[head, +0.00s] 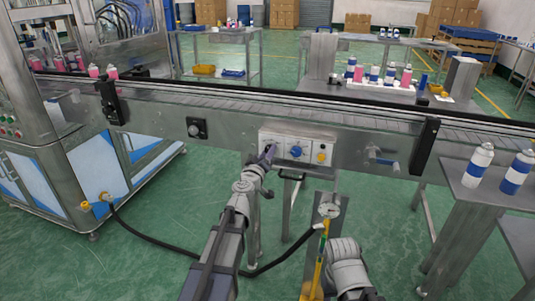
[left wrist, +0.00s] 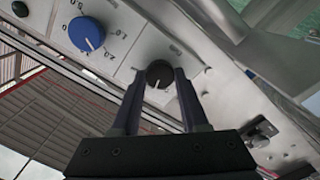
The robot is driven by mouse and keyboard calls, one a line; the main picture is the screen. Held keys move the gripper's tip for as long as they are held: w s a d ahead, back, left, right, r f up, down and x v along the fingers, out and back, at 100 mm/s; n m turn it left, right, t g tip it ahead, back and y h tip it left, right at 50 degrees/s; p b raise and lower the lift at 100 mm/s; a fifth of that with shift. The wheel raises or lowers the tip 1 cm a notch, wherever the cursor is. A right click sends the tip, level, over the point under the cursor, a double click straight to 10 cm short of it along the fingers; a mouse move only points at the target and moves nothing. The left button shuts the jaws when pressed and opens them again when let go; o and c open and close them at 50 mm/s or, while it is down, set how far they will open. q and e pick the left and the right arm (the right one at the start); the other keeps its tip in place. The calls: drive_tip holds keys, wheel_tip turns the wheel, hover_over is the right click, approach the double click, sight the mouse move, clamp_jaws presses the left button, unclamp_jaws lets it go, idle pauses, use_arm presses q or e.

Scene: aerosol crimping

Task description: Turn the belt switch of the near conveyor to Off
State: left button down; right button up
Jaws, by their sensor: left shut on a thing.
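The control panel (head: 309,139) is on the side of the near conveyor (head: 235,115). It bears a blue dial (head: 296,151) and a yellow knob (head: 321,156). My left gripper (head: 269,154) is at the panel's left part and hides what is there in the head view. In the left wrist view my left gripper (left wrist: 160,88) is shut on a black knob (left wrist: 159,72), one finger on each side. The knob's pale mark points down in that picture; its lettering is too small to read. The blue dial (left wrist: 87,33) is beside it. My right gripper is not in view.
Cans (head: 479,165) stand on a steel table at the right. A black hose (head: 160,245) crosses the green floor below.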

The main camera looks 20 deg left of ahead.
use_arm(q)
drive_tip(key=n, duration=0.6)
drive_tip(key=shift+n, duration=0.3)
idle(0.4)
drive_tip(key=shift+c, duration=2.1)
unclamp_jaws()
drive_tip(key=s, duration=0.7)
drive_tip(key=shift+s+a, duration=0.2)
drive_tip(key=shift+s, duration=0.2)
